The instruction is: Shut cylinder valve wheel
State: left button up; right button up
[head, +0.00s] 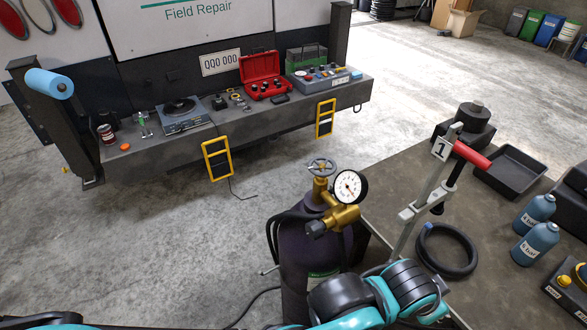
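A dark purple gas cylinder (308,262) stands upright on the floor at the lower middle of the head view. On its brass valve sits a grey spoked valve wheel (322,167). A round white-faced pressure gauge (350,187) and a brass regulator (342,217) are attached just below and to the right of the wheel. Nothing touches the wheel. Teal and black parts of my arms show along the bottom edge, one in front of the cylinder's lower right side. Neither gripper can be made out.
A workbench (400,190) at right holds a stand with a red handle (472,155), a black ring (446,249), blue bottles (530,245) and a black tray (512,172). A truck bumper (240,113) with tools is behind. Black hoses (283,222) hang beside the cylinder. Floor left of it is clear.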

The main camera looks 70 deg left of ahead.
aim_at(322, 167)
jog(key=u, duration=0.4)
jog(key=j+u, duration=0.15)
jog(key=u, duration=0.25)
jog(key=k+u, duration=0.1)
jog(key=u, duration=0.35)
jog(key=j+u, duration=0.15)
jog(key=u, duration=0.25)
jog(key=i+j+u, duration=0.2)
jog(key=k+l, duration=0.05)
